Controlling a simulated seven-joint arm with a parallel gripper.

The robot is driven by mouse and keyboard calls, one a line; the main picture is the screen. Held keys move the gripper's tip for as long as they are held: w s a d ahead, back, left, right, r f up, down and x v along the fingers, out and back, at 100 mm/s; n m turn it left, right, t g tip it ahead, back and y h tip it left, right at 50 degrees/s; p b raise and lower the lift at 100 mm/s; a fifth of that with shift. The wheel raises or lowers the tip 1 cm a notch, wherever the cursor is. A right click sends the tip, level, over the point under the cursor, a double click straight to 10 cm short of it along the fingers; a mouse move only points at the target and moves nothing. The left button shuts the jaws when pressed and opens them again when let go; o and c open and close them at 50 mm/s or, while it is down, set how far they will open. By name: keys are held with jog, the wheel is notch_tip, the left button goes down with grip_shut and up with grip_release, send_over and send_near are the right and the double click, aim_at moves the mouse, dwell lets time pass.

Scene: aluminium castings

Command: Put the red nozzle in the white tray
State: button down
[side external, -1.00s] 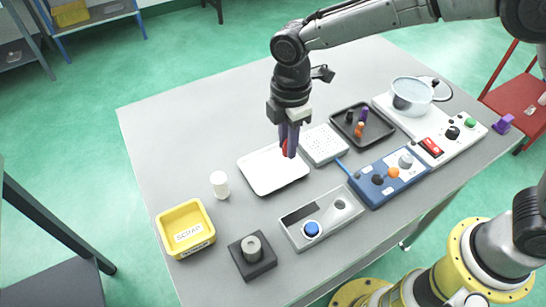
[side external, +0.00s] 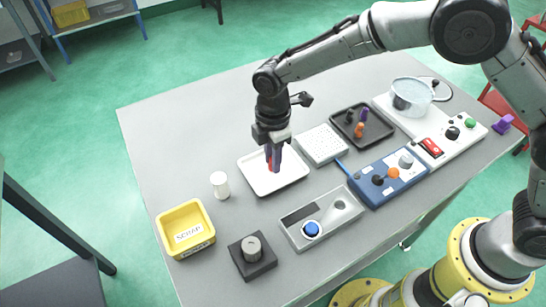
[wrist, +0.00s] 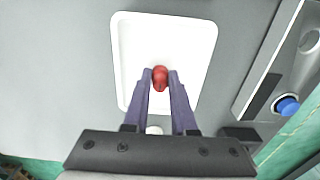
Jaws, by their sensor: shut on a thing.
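The red nozzle (wrist: 160,77) is held between the two purple fingertips of my gripper (wrist: 160,84) in the wrist view. In the side view my gripper (side external: 273,165) is over the white tray (side external: 291,176), and only a little of the red nozzle (side external: 267,163) shows beside the fingers. The white tray also shows below the nozzle in the wrist view (wrist: 190,38). It is a shallow empty tray with a raised rim. I cannot tell whether the nozzle touches the tray floor.
A white cylinder (side external: 219,185) stands left of the tray. A yellow scrap bin (side external: 186,228), a dark block with a grey ring (side external: 252,256) and a grey panel with a blue button (side external: 322,217) are in front. A white perforated plate (side external: 322,144) lies close to the tray's right.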

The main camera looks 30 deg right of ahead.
jog(key=c, duration=0.7)
grip_release()
jog(key=shift+f, duration=0.1)
notch_tip(320, 180, up, 12)
jog(key=shift+r, duration=0.2)
jog(key=s+d+r+m+t, duration=0.1)
jog(key=s+d+r+m, duration=0.35)
jog(key=d, duration=0.35)
jog(key=s+d+r+m+t, duration=0.1)
jog(key=s+d+r+m, duration=0.3)
jog(key=d+r, duration=0.25)
jog(key=s+d+f+m+t, duration=0.1)
jog(key=s+d+m, duration=0.2)
jog(key=s, duration=0.2)
jog(key=s+d+f+m+t, duration=0.1)
jog(key=s+d+m, duration=0.2)
jog(key=s, duration=0.3)
jog(key=s+d+f+m+t, duration=0.1)
jog(key=s+d+m, duration=0.2)
jog(key=s+d, duration=0.2)
jog(key=shift+s+f+m+t, duration=0.1)
jog(key=shift+s+m+t, duration=0.2)
jog(key=shift+s, duration=0.25)
